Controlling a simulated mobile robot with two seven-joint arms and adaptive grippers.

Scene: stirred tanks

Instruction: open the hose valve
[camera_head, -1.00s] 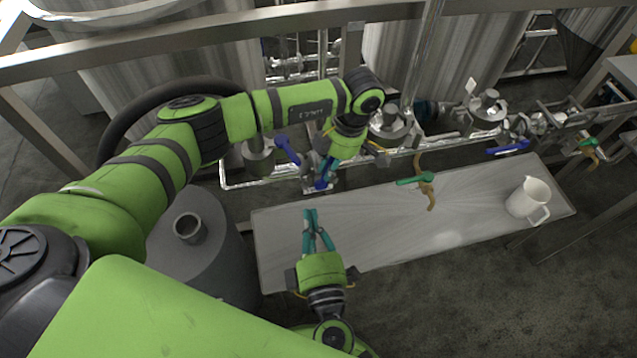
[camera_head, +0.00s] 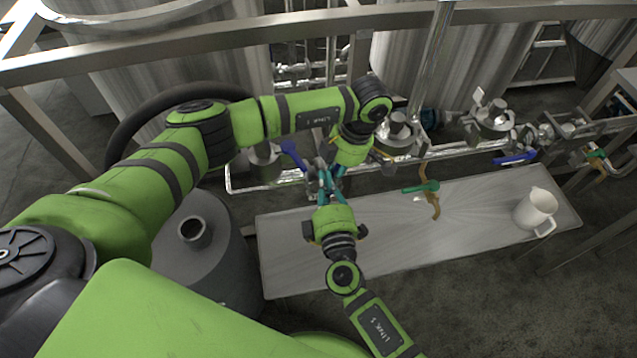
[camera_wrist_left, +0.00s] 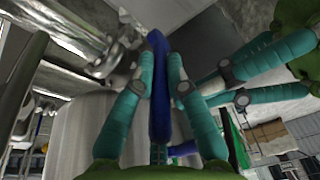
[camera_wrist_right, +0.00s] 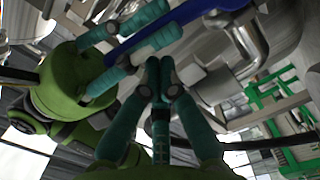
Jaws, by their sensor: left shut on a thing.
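A blue valve handle (camera_wrist_left: 158,85) stands between the teal fingers of my left gripper (camera_wrist_left: 160,82) in the left wrist view. My left gripper is shut on it. In the head view this gripper (camera_head: 330,178) is beside the pipework behind the table, and the held handle is mostly hidden. The right wrist view also shows the blue handle (camera_wrist_right: 165,22) running between the left fingers. My right gripper (camera_wrist_right: 158,68) has its fingertips together, with nothing visible between them. It is close to the left gripper and below the handle in that view. I cannot tell whether it touches the handle.
A green-handled valve (camera_head: 422,188) juts over the metal table (camera_head: 370,240). A white jug (camera_head: 536,208) stands at the table's right end. Steel rails (camera_head: 200,45) cross behind.

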